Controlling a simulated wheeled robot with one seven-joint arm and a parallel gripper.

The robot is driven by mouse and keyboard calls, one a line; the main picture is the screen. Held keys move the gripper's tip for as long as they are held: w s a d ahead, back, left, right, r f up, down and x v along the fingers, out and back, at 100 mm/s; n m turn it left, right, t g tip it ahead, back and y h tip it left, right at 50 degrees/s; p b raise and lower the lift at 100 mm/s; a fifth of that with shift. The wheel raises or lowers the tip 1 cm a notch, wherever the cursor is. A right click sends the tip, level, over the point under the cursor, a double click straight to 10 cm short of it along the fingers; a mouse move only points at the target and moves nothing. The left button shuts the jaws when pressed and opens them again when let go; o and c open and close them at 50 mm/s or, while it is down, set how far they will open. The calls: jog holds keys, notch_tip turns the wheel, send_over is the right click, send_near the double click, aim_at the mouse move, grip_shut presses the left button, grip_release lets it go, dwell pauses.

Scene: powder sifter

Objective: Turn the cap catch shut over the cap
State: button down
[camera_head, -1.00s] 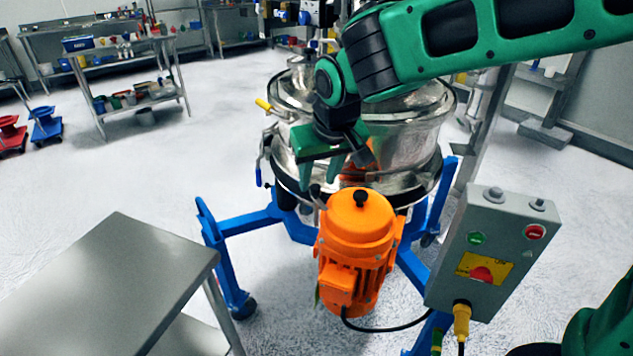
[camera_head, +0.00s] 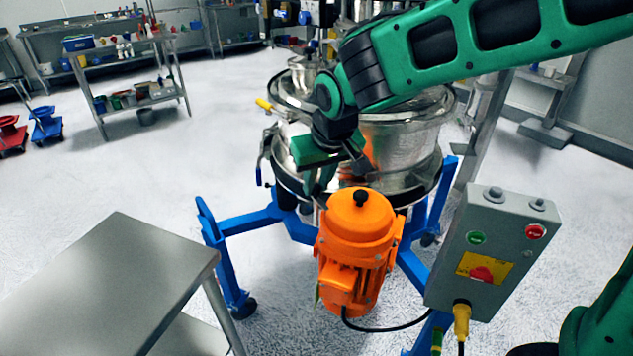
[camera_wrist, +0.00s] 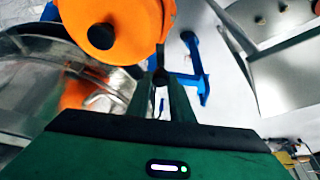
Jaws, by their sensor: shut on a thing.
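My gripper (camera_head: 318,188) points down beside the steel sifter (camera_head: 405,135), just behind and left of the orange motor (camera_head: 358,232). Its fingers are closed together. In the wrist view my gripper (camera_wrist: 161,82) is shut on a small dark piece (camera_wrist: 160,76) at the fingertips, which I take to be the cap catch. The fingers hide most of it. I cannot make out the cap itself or how the catch lies relative to it.
The motor with its black top knob (camera_head: 361,198) stands close to my fingers. A blue wheeled frame (camera_head: 240,224) carries the sifter. A grey control box (camera_head: 488,250) is at the right and a steel table (camera_head: 110,285) at the front left. Open floor lies to the left.

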jog(key=shift+w+d+n+g+y, duration=0.15)
jog(key=shift+n+g+y, duration=0.15)
jog(key=shift+n, duration=0.75)
jog(key=shift+d+n+g+y, duration=0.15)
jog(key=shift+n+y, duration=0.25)
jog(key=shift+n, duration=0.65)
jog(key=c, duration=1.6)
grip_release()
jog(key=shift+a, duration=0.1)
jog(key=v, duration=1)
jog(key=shift+r, duration=0.3)
